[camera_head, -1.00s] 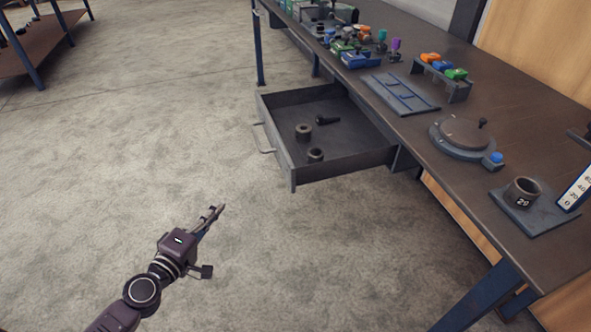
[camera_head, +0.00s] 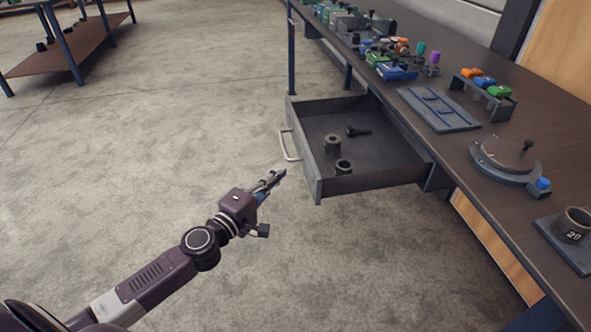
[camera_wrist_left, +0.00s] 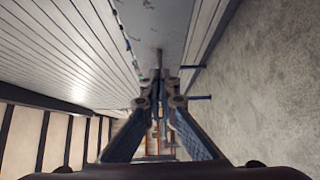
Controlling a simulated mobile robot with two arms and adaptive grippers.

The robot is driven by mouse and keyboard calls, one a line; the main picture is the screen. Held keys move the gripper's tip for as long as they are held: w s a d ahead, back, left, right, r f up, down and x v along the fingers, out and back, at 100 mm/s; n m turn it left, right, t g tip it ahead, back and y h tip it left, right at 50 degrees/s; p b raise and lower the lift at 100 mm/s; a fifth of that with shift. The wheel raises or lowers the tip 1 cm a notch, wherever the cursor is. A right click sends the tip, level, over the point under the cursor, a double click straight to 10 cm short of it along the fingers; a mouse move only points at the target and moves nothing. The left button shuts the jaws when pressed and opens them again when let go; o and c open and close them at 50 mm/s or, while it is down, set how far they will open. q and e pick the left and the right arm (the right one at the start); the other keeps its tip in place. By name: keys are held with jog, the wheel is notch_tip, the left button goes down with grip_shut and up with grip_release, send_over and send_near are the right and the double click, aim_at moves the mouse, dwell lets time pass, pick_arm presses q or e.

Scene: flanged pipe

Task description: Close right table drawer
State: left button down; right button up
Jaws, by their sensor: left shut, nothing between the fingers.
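The drawer (camera_head: 316,170) under the right table stands pulled open. It is a dark grey box with a pale handle (camera_head: 290,147) on its front. Inside lie two short ring-shaped parts (camera_head: 333,144) and a dark bolt-like part (camera_head: 358,131). My left gripper (camera_head: 281,174) is shut and empty, in front of the drawer's front panel and just below the handle in the head view, apart from it as far as I can tell. In the left wrist view its fingers (camera_wrist_left: 160,105) meet. The drawer is not clearly seen there. My right gripper is not in view.
The table top (camera_head: 455,160) carries a blue-grey tray (camera_head: 438,108), a round turntable device (camera_head: 505,158), a rack with coloured pieces (camera_head: 484,90) and a cup marked 20 (camera_head: 573,225). A second table (camera_head: 105,45) stands far left. The floor before the drawer is clear.

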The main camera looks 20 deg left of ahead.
aim_at(304, 162)
pick_arm(q)
jog(key=w+d, duration=0.3)
jog(key=shift+w+d, duration=0.25)
jog(key=shift+w+d, duration=0.1)
jog(key=shift+d, duration=0.05)
